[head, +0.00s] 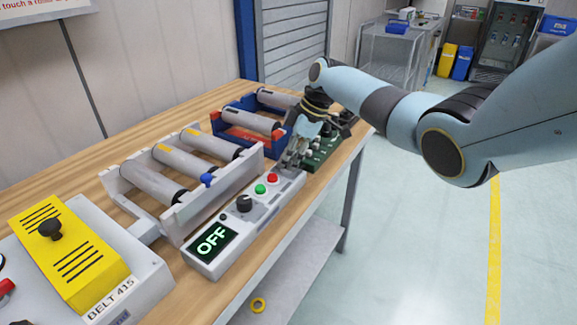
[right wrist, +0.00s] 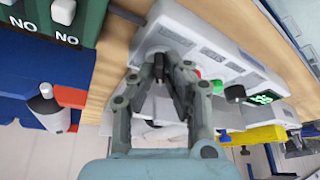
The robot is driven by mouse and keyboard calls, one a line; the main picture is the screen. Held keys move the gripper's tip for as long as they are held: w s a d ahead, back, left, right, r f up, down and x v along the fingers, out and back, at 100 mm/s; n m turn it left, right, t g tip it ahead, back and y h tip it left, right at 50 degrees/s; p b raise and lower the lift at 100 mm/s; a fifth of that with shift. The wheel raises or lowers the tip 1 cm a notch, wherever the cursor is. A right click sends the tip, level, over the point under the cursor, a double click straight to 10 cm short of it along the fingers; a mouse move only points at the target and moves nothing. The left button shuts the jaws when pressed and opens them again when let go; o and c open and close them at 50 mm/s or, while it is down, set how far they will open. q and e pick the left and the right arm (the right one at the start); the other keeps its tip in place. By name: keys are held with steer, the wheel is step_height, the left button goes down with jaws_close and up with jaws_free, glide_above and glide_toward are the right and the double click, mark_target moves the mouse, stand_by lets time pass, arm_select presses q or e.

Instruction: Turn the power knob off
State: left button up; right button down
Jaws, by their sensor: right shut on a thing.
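A long white control box (head: 225,250) lies along the table's front edge. Its display (head: 212,241) reads OFF in green; the display also shows in the right wrist view (right wrist: 264,97). My right gripper (head: 293,160) is over the far right end of the box, past the red button. In the right wrist view its fingers (right wrist: 159,80) are shut on a small black knob (right wrist: 158,66), apparently the power knob, mostly hidden by the fingers. The way the knob points cannot be read. My left gripper is not in view.
The box also carries a black dial (head: 244,203), a green button (head: 260,189) and a red button (head: 272,178). A roller conveyor (head: 184,225) stands behind it. A green box (head: 324,152) is close beyond my gripper. A yellow-topped unit (head: 70,250) is at left.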

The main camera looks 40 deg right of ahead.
steer(key=shift+w+n+g+b, duration=0.1)
steer(key=shift+n+g+b, duration=0.4)
steer(key=shift+n+b, duration=0.6)
steer(key=c, duration=1.4)
jaws_free()
steer(key=v, duration=1.2)
steer(key=shift+d, duration=0.25)
steer(key=shift+f, duration=0.15)
